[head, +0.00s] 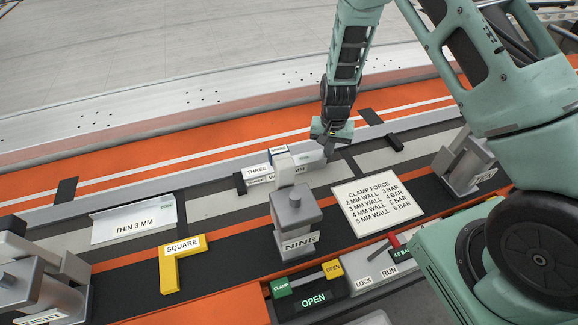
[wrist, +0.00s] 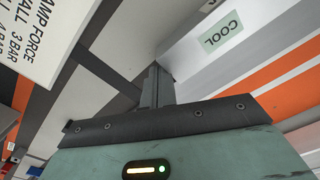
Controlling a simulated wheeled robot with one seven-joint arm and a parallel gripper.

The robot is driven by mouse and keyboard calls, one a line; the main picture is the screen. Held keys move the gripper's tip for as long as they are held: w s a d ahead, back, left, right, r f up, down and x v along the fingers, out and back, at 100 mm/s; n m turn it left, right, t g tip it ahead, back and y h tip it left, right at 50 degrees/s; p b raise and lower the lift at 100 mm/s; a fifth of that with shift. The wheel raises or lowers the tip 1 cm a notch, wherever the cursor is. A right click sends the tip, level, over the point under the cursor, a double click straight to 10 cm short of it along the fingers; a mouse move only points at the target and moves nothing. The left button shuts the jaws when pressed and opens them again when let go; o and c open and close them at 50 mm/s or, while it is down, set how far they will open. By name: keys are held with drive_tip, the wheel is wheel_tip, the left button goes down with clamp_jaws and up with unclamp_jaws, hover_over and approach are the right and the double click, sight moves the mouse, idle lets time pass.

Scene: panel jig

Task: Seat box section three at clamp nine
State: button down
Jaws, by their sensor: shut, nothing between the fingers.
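Box section three (head: 308,157) is a grey bar with a THREE label, lying on the pale strip behind clamp nine (head: 294,215). Clamp nine is a grey block on a post with a NINE plate, and its upright hides part of the section. Its panel lever lies by a green CLAMP and a yellow OPEN label, and the display reads OPEN. My gripper (head: 328,156) is shut and empty, pointing down at the section's right end. In the wrist view its fingers (wrist: 157,85) are together beside a pale grey body with a green COOL tag; I cannot tell whether they touch it.
A THIN 3 MM angle piece (head: 133,220) and a yellow SQUARE (head: 170,264) lie left. The clamp force sheet (head: 380,206) lies right of clamp nine. Clamp ten (head: 463,165) stands right and clamp eight (head: 40,285) left. A small dark block (head: 394,142) sits behind the sheet.

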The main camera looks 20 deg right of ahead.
drive_tip(key=shift+d, duration=0.1)
drive_tip(key=shift+d, duration=0.9)
drive_tip(key=shift+r, duration=0.1)
wheel_tip(320, 180, up, 8)
drive_tip(key=p, duration=0.5)
drive_tip(key=shift+p, duration=0.3)
idle(0.3)
